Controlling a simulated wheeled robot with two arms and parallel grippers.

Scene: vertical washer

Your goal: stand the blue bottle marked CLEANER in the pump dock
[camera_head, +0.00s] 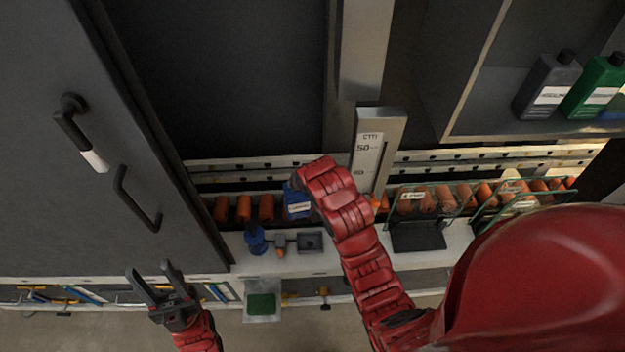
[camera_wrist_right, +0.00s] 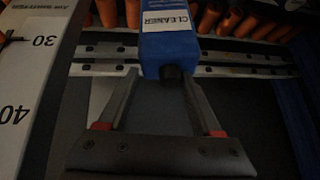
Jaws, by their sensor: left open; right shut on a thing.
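The blue bottle (camera_head: 297,206) shows beside my right arm in the head view, partly hidden by it. In the right wrist view the blue bottle (camera_wrist_right: 168,48) shows its white CLEANER label, its dark cap toward my palm. My right gripper (camera_wrist_right: 162,78) is shut on it near the cap end; in the head view my arm hides these fingers. A grey square holder (camera_head: 310,242) with a dark recess sits on the pale ledge, beside a blue pump-like part (camera_head: 255,240); I cannot tell for sure that this is the pump dock. My left gripper (camera_head: 150,272) is open and empty at lower left.
Several orange cylinders (camera_head: 243,208) line the shelf behind the ledge. A grey gauge column (camera_head: 378,145) stands behind my right arm. Clear-sided bins (camera_head: 425,200) are at right. A grey bottle (camera_head: 546,88) and green bottle (camera_head: 597,88) stand upper right. A dark door (camera_head: 90,220) fills the left.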

